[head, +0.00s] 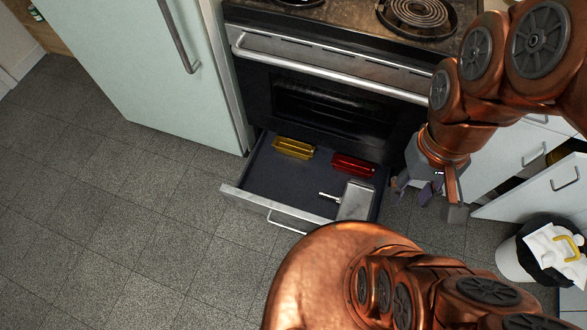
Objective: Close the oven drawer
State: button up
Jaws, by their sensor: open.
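The oven drawer (245,199) is pulled out below the oven (330,105), with its pale front panel and handle (285,223) away from the stove. Inside it lie a yellow loaf pan (294,147) and a red loaf pan (353,164) near the back. A grey metal pan with a handle (356,200) lies near its front right. My gripper (431,192) is open and empty, to the right of the drawer and apart from its front panel. The drawer's front right corner is hidden behind my own body.
A pale green fridge (150,70) stands left of the stove. At right, a cabinet door (540,190) stands open, with a white trash bin (515,258) in front of it. Tiled floor (130,220) is clear to the left and in front of the drawer.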

aim_at(280, 186)
jog(key=z, duration=0.55)
jog(key=k, duration=0.8)
jog(key=z, duration=1.3)
jog(key=k, duration=0.95)
jog(key=u, duration=1.3)
